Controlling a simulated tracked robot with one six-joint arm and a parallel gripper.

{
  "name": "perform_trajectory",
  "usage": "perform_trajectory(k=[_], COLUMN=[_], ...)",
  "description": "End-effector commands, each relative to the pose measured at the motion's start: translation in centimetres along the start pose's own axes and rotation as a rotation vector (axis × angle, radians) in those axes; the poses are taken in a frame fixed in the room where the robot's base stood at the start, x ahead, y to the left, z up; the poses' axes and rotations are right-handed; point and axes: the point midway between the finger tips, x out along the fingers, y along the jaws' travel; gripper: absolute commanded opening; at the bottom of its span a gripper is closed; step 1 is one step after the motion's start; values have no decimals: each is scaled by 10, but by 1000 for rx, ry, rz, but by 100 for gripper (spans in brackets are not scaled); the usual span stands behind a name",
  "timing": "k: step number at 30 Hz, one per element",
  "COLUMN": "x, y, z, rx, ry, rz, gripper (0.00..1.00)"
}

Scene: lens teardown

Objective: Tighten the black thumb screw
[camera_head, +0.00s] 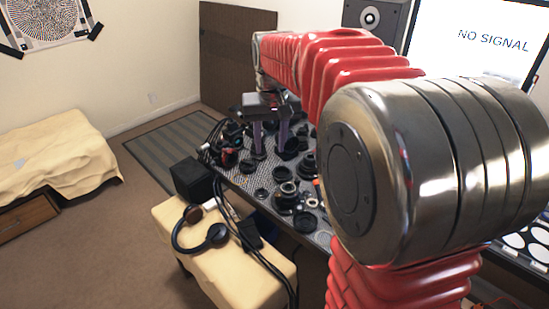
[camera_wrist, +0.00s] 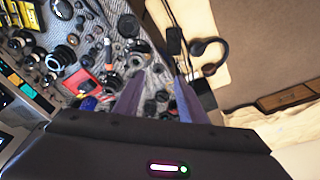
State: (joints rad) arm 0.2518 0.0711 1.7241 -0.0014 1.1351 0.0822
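My gripper (camera_head: 270,152) is over the far left part of the table, pointing down, its two purple fingers apart. In the wrist view my gripper (camera_wrist: 159,78) also shows its fingers spread, with no part clearly held between them. Small dark round parts (camera_wrist: 150,107) show between and below the fingers; whether the fingers touch any is unclear. Several black lens rings and barrels (camera_head: 284,196) lie on the patterned table mat (camera_head: 239,181). I cannot tell which small black part is the black thumb screw. My arm hides the right part of the table in the head view.
A cream bench (camera_head: 235,270) with headphones (camera_head: 216,237) and a black box (camera_head: 192,179) stands in front of the table. Dark cables run down from its left edge. A red-and-black item (camera_head: 230,157) lies near that edge. A screen (camera_head: 480,40) and speaker (camera_head: 374,17) stand behind.

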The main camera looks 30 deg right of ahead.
Motion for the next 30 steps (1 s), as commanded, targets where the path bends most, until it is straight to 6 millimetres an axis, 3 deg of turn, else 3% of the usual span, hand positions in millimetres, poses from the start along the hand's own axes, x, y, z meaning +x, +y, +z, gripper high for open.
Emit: perform_trajectory(k=[9,18,24,30], x=[50,106,144,161], y=[39,82,110,123], z=[-60,-103,-121,-127], rx=[94,179,229,251], ry=[-79,-148,-190,-207], rz=[19,33,40,42], gripper=[37,37,37,37])
